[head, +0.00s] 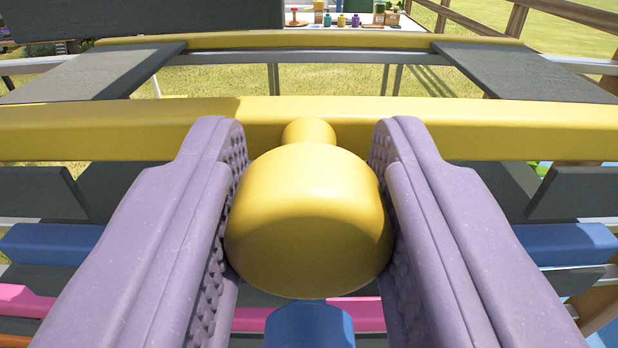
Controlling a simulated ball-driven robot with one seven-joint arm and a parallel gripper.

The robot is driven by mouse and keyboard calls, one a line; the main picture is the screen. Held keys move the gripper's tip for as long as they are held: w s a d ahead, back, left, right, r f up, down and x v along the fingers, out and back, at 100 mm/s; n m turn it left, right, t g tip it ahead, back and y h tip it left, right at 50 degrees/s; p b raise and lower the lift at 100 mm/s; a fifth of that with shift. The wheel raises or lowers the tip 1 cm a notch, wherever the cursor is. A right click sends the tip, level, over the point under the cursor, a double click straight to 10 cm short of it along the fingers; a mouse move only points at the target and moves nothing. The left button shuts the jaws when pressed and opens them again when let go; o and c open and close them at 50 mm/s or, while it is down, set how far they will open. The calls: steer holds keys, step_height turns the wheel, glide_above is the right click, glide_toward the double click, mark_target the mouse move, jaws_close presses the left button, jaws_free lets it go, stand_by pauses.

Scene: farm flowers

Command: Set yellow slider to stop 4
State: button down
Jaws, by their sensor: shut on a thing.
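The yellow slider's round knob (308,222) fills the middle of the head view, large and close. It is joined by a short neck to a yellow bar (520,128) that runs across the whole picture. My gripper (308,185) has purple padded fingers, one on each side of the knob, and is shut on it. Stop marks or numbers do not show, so I cannot tell which stop the slider is at.
Below the yellow bar are a blue bar (570,240), a blue knob (308,325) and a pink bar (262,319). Dark panels (95,72) stand at both sides. Behind lie grass, a wooden fence and a white table (375,27) with small coloured jars.

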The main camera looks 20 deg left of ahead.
steer(key=d+b, duration=0.1)
steer(key=d, duration=0.1)
steer(key=w+d+b, duration=0.1)
steer(key=d, duration=0.2)
steer(key=w+d+b, duration=0.1)
steer(key=d, duration=0.2)
steer(key=shift+w+d, duration=0.2)
steer(key=c, duration=0.7)
jaws_free()
steer(key=shift+d, duration=0.2)
glide_toward(570, 135)
steer(key=shift+s+d+p, duration=0.15)
steer(key=shift+s+p, duration=0.25)
steer(key=shift+s, duration=0.3)
